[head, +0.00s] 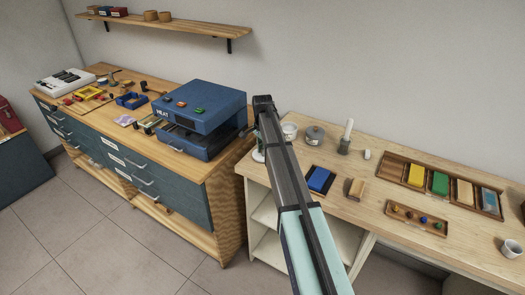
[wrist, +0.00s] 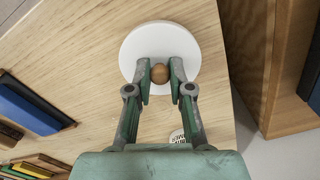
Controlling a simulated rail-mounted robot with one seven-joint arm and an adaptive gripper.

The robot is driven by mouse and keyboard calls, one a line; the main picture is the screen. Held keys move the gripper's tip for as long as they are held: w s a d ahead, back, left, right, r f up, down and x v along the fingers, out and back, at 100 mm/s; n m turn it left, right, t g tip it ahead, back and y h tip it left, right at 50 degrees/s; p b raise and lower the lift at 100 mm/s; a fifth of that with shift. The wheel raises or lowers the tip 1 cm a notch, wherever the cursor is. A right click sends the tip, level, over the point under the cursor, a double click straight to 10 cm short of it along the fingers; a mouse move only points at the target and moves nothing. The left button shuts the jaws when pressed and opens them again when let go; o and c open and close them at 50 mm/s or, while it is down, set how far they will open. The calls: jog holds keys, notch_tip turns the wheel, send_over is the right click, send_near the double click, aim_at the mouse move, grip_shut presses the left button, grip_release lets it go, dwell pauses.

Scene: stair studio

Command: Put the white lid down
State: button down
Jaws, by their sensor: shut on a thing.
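The white lid (wrist: 135,50) is a round white disc with a brown wooden knob (wrist: 160,73). My gripper (wrist: 160,75) is shut on the knob, one finger on each side. In the wrist view the lid shows against the light wooden desk (wrist: 75,65), near its right edge. I cannot tell whether it touches the desk or hangs above it. In the head view my arm covers the gripper and most of the lid; a pale sliver beside the arm may be its edge.
A white cup (head: 290,130), a labelled jar (head: 315,136) and a white candle (head: 347,132) stand right of my arm. A blue block (head: 320,179) lies on a dark tray. The blue machine (head: 205,110) stands left on the other bench. A sorting tray (head: 454,205) lies right.

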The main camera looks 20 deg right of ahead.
jog(key=shift+f, duration=0.7)
jog(key=shift+f, duration=0.2)
jog(key=c, duration=1.1)
grip_release()
jog(key=shift+o, duration=0.2)
jog(key=shift+r, duration=0.1)
notch_tip(320, 180, up, 12)
jog(key=b, duration=0.3)
jog(key=shift+r, duration=0.15)
